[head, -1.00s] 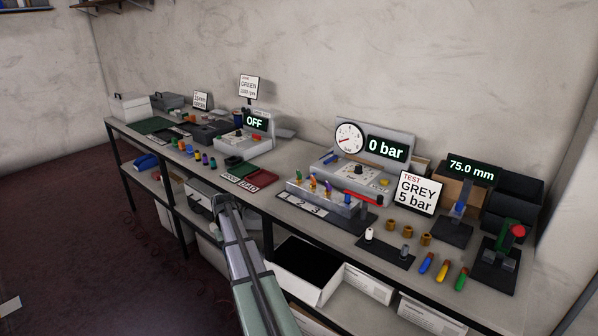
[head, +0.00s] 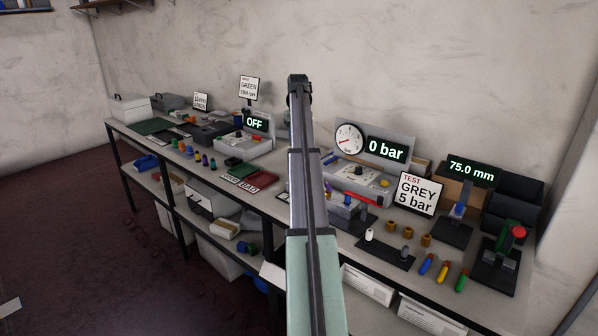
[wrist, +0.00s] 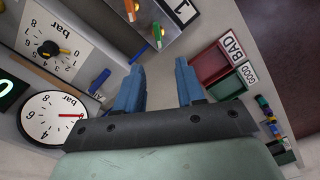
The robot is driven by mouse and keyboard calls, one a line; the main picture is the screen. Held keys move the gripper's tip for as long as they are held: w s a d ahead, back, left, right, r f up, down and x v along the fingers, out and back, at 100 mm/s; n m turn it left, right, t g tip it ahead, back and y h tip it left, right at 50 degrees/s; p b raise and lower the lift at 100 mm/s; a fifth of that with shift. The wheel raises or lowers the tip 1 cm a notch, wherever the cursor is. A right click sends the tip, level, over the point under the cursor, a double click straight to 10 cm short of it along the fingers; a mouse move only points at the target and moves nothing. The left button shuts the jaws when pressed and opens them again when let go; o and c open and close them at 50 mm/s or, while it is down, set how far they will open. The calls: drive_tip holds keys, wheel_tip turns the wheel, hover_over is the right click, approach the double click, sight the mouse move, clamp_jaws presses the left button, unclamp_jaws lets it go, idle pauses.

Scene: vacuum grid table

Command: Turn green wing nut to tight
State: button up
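My gripper (wrist: 161,72) shows in the wrist view with its two blue fingers apart and nothing between them. It is above the bench, between the gauge panel and the small trays. A grey block (wrist: 150,14) with small green-and-orange parts stands beyond the fingertips at the top of the wrist view. One of these parts (wrist: 157,36) is apart from the fingers. I cannot tell which part is the green wing nut or how tight it is. In the head view my arm hides most of the block (head: 347,212), and the fingers cannot be made out.
The gauge panel (head: 374,150) reads 0 bar, with a red bar (head: 362,199) in front. A red tray (wrist: 210,62) and a green tray (wrist: 229,84) lie right in the wrist view. A sign (head: 418,192) reads GREY 5 bar. Brass parts (head: 407,232) stand to the right.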

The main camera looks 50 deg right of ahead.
wheel_tip(320, 180, down, 13)
drive_tip(key=shift+s+d+f, duration=0.1)
drive_tip(key=shift+d+f, duration=0.05)
drive_tip(key=shift+f, duration=0.05)
idle(0.5)
clamp_jaws()
idle(0.3)
